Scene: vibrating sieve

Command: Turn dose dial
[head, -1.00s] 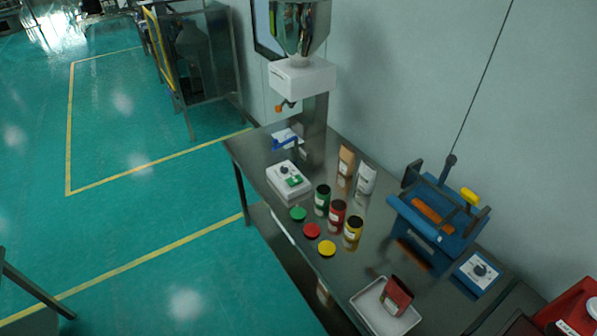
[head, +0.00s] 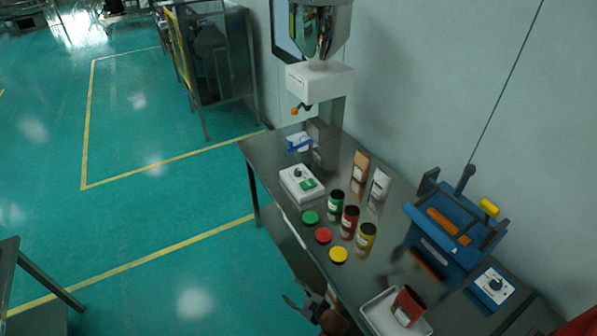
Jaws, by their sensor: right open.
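A white control box (head: 301,184) with a black dial (head: 298,172) and a green button (head: 308,183) sits on the dark metal table, below and in front of the dispenser. A second black dial (head: 495,284) is on a small blue box beside the blue sealer. The labels are too small to read. My right gripper (head: 293,293) is open at the bottom, by the table's front edge, apart from both dials. It is small and dark here, and nothing shows between its fingers. My left gripper is not in view.
The dispenser (head: 319,82) stands at the back. Green, red and yellow open cans (head: 349,222) have matching lids in front. Two pouches (head: 379,185) stand behind.

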